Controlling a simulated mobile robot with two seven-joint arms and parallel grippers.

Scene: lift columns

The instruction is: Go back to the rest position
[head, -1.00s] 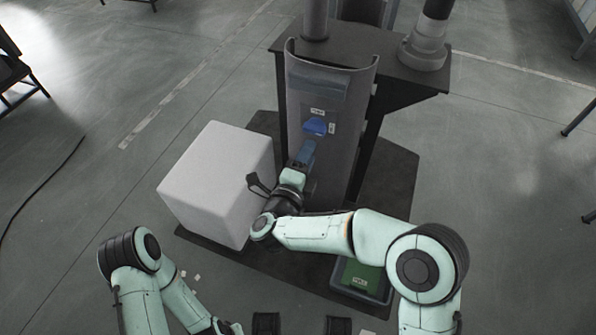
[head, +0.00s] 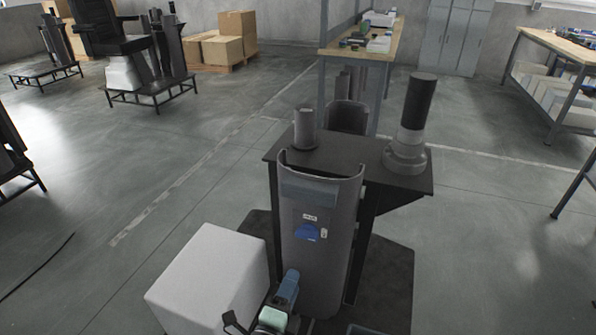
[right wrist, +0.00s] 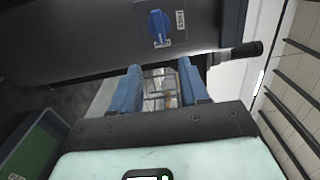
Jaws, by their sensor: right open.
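A grey curved column cover (head: 321,265) with a blue knob (head: 307,232) and small white labels stands on a dark base plate. The knob also shows in the right wrist view (right wrist: 157,25). My right gripper (head: 288,284) is at the bottom of the head view, below and in front of the knob, apart from it. In the right wrist view its two blue fingers (right wrist: 160,82) are spread, with nothing between them. My left gripper is out of view.
A white block (head: 215,275) stands left of my right gripper. Behind the cover is a dark table (head: 272,155) bearing a black-topped cylinder (head: 414,115). A green-bottomed tray (right wrist: 40,150) is at the wrist view's left. Open floor lies left; workbenches and boxes stand farther back.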

